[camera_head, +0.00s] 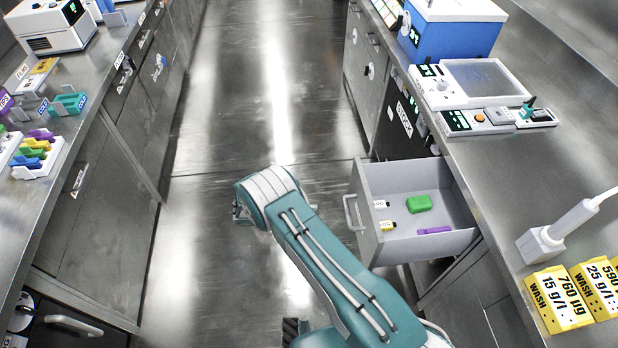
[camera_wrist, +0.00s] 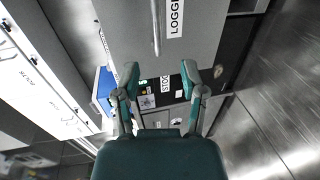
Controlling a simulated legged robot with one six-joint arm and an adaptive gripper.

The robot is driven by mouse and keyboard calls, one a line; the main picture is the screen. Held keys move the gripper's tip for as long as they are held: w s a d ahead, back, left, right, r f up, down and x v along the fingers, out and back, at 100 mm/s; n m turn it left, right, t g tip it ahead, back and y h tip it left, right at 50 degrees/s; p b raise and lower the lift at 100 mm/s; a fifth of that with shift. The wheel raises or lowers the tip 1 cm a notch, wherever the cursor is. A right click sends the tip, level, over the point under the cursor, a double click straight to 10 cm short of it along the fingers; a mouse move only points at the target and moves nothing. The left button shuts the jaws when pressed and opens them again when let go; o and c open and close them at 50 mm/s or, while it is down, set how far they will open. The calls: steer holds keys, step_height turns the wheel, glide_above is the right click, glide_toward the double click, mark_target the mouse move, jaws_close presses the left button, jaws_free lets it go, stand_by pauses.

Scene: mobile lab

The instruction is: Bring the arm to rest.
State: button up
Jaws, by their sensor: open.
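My arm reaches out over the aisle floor in the head view, left of the open drawer. My gripper shows in the wrist view (camera_wrist: 161,78), with its two fingers spread apart and nothing between them. The fingers point toward grey cabinet fronts, one with a label reading LOGG (camera_wrist: 174,18). In the head view the fingers are mostly hidden behind the arm's teal end.
An open drawer (camera_head: 410,247) juts into the aisle on the right, holding a green block (camera_head: 419,203) and a purple piece (camera_head: 434,231). Benches line both sides; the right one carries a blue box (camera_head: 452,35) and yellow WASH boxes (camera_head: 561,300). The aisle floor (camera_head: 250,90) ahead is clear.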

steer(key=s+d+r+m+g+y, duration=0.15)
steer(key=d+r+y, duration=0.25)
steer(key=r, duration=1)
steer(key=s+d+r+g+y, duration=0.15)
steer(key=d+r+y, duration=0.25)
steer(key=r, duration=1.1)
steer(key=s+d+r+t+y, duration=0.2)
steer(key=s+r, duration=0.5)
steer(key=s, duration=0.4)
steer(key=s+d+r+t+y, duration=0.2)
steer(key=s+r+t+y, duration=0.3)
steer(key=s, duration=0.5)
steer(key=shift+s+d+r+t+y, duration=0.3)
steer(key=shift+s+d+r, duration=0.1)
steer(key=shift+r, duration=0.55)
steer(key=shift+n, duration=0.25)
